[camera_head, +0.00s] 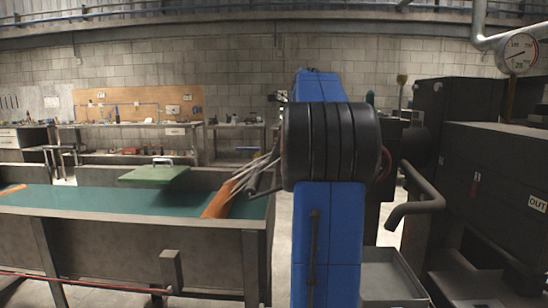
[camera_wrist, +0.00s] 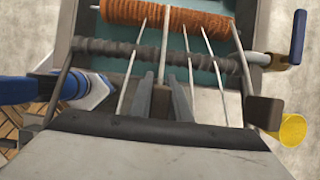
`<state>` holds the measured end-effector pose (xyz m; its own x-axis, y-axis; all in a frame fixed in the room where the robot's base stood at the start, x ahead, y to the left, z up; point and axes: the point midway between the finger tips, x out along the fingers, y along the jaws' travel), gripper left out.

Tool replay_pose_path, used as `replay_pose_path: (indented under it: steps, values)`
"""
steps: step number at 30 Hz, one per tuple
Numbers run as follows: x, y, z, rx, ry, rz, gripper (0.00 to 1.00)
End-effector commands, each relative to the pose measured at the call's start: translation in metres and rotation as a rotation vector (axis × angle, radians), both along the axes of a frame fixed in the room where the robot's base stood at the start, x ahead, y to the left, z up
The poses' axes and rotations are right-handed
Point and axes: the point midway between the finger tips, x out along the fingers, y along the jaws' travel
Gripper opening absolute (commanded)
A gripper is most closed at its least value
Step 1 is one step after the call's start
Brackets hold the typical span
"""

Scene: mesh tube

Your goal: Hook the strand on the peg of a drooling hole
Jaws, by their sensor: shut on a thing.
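Several thin pale strands (camera_wrist: 217,75) show in the wrist view, running from an orange ribbed tube (camera_wrist: 165,18) at the top, across a dark roller, toward a dark lip. My gripper (camera_wrist: 160,82) has two dark grey fingers at the middle of this view. It is shut on a pale strand (camera_wrist: 165,45) between them. In the head view the orange tube (camera_head: 219,200) lies at the right end of the green trough, with strands (camera_head: 245,180) rising to the right. My gripper is hidden there behind a blue and black arm. I cannot make out a drooling hole or its peg.
The dark roller (camera_wrist: 150,52) crosses under the strands. A yellow cylinder (camera_wrist: 292,130) is at lower right. In the head view, a green lid (camera_head: 155,174) sits over the trough (camera_head: 120,228). Dark cabinets (camera_head: 500,190) and a bent pipe (camera_head: 418,205) stand at right.

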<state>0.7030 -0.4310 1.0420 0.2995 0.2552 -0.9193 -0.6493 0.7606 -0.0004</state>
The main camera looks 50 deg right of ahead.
Motion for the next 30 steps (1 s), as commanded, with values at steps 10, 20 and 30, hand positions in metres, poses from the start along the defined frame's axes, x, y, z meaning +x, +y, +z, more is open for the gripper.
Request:
replay_pose_path:
  steps: [10, 20, 30]
  values:
    - [-0.0002, 0.0001, -0.0035, 0.0, 0.0, 0.0, 0.0]
    - [-0.0001, 0.0001, -0.0065, 0.0, 0.0, 0.0, 0.0]
    - [-0.0001, 0.0, -0.0064, 0.0, 0.0, 0.0, 0.39]
